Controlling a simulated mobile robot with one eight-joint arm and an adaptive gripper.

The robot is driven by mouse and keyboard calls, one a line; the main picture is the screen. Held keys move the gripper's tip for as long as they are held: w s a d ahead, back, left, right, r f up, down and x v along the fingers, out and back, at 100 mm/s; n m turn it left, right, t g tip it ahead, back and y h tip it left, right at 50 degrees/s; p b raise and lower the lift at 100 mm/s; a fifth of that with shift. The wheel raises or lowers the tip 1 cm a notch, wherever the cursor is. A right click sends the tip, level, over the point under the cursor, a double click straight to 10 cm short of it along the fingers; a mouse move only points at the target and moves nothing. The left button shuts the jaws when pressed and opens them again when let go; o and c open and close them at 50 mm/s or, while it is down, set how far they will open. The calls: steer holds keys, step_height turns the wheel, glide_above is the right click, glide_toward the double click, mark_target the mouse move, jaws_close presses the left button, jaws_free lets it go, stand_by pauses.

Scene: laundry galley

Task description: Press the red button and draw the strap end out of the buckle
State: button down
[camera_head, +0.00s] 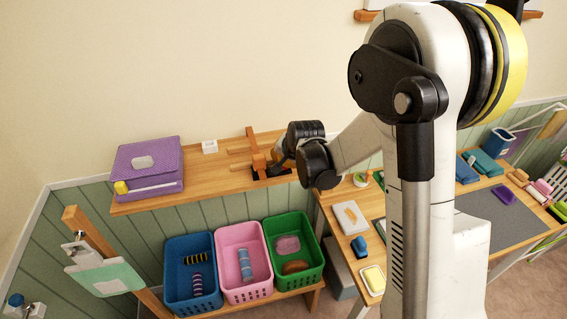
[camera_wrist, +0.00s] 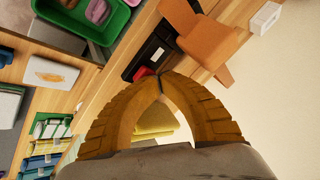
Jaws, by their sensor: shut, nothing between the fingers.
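The black buckle (camera_wrist: 155,47) lies on the wooden shelf in the wrist view, with a red part (camera_wrist: 139,73), likely the button, at its lower end. In the head view the black buckle (camera_head: 268,173) shows only partly beside my arm. An orange-brown piece (camera_wrist: 208,42) sits beside the buckle; I cannot tell whether it is the strap or its stand. It stands up from the shelf in the head view (camera_head: 255,150). My gripper (camera_wrist: 159,73) is shut and empty, its tips close to the red part; I cannot tell whether they touch it.
Blue (camera_head: 192,275), pink (camera_head: 244,265) and green (camera_head: 294,255) baskets stand below. A worktable with several items is at the right. The wall is close behind the shelf.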

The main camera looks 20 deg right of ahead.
steer(key=shift+r, duration=0.5)
steer(key=shift+w, duration=0.1)
steer(key=shift+r+p, duration=1.85)
steer(key=shift+r, duration=1.25)
steer(key=shift+f, duration=0.1)
